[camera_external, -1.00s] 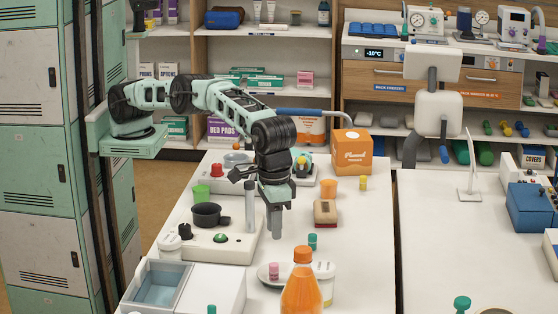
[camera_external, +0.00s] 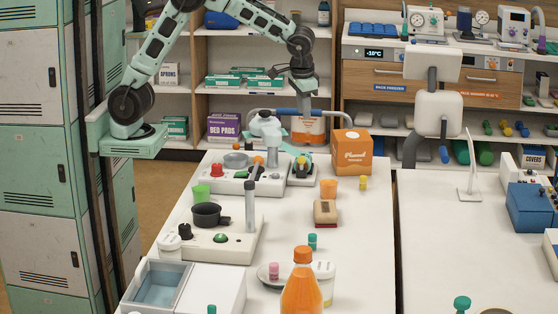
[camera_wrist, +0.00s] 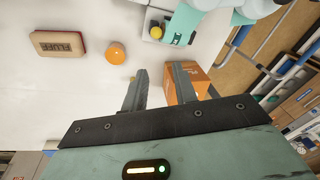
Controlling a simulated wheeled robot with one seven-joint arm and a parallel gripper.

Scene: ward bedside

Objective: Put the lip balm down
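I cannot tell for certain which thing is the lip balm. Small capped cylinders stand on the table: a teal one (camera_external: 312,241), a pink one (camera_external: 273,270) on a pale dish, and a yellow one (camera_external: 363,183) near the orange box. My gripper (camera_external: 304,104) is raised over the back of the table, left of the orange box.
The orange box (camera_external: 352,155), orange cup (camera_external: 328,188) and FLUFF block (camera_external: 325,213) stand on the table. A blue-gripped rail (camera_external: 298,112) crosses the back. A juice bottle (camera_external: 302,285) stands in front. The table's right middle is clear.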

